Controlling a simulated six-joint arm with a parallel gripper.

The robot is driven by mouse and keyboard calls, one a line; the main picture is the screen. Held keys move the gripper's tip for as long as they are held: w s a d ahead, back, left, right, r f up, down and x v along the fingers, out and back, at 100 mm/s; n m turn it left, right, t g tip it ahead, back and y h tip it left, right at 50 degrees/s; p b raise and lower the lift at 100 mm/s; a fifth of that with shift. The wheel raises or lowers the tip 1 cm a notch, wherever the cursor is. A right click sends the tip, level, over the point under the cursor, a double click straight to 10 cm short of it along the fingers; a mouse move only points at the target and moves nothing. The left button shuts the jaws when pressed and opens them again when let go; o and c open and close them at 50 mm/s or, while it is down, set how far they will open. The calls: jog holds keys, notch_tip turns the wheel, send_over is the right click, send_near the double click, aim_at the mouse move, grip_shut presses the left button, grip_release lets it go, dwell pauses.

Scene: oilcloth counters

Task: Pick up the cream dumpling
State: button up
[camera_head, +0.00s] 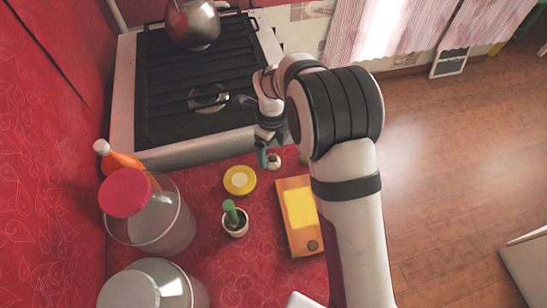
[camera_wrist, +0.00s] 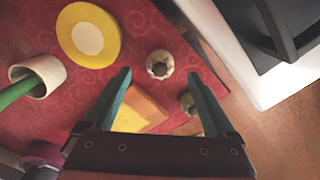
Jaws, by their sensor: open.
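The cream dumpling (camera_wrist: 159,64), a small round pale thing with a dark centre, sits on the red cloth in the wrist view. It also shows in the head view (camera_head: 274,161), close beside my gripper (camera_head: 264,153). In the wrist view my gripper (camera_wrist: 159,75) is open, its two teal fingers apart with nothing held between them. The dumpling appears between the fingertips and slightly beyond them in the picture. I cannot tell the height of the fingers above it.
A small green thing (camera_wrist: 187,102) lies partly behind the right finger. A yellow disc (camera_head: 240,180), a cup (camera_head: 235,227) with a green item, and an orange board (camera_head: 302,241) are nearby. The stove (camera_head: 190,155) borders the counter at the back. Jars stand at left.

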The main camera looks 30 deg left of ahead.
aim_at(272, 158)
notch_tip(272, 158, down, 4)
jog(key=shift+f, duration=0.15)
jog(key=c, duration=0.8)
